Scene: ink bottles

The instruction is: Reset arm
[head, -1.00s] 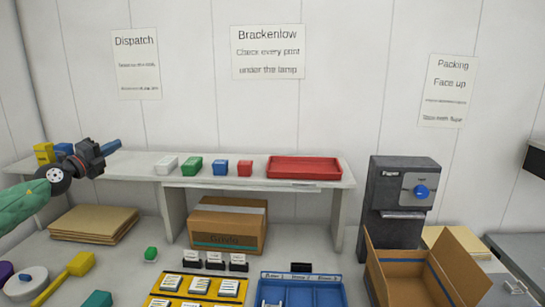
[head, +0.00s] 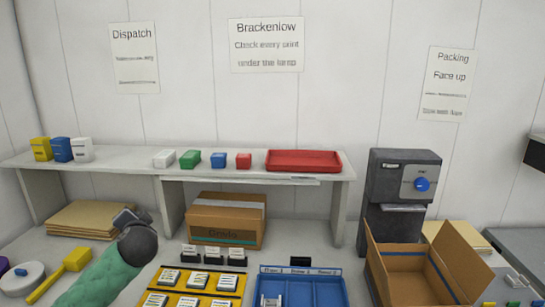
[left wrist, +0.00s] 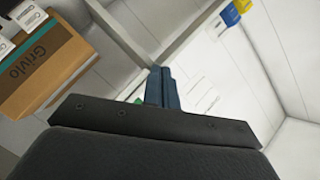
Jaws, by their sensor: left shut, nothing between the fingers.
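My left arm (head: 105,278), in its green sleeve, reaches in from the bottom left of the head view. My left gripper (left wrist: 162,88) shows in the left wrist view with its blue fingers together and nothing between them. In the head view its dark wrist (head: 137,244) stands in front of the brown folders and left of the cardboard box; the fingertips cannot be made out there. A bit of green (left wrist: 138,100) shows beside the fingers in the left wrist view. My right gripper is not in view.
A closed cardboard box (head: 226,220) stands under the shelf (head: 210,174), which carries small coloured boxes and a red tray (head: 303,161). A yellow tray (head: 163,283), blue tray (head: 325,295), dark machine (head: 398,190) and open carton (head: 398,266) stand to the right. Brown folders (head: 80,217) lie left.

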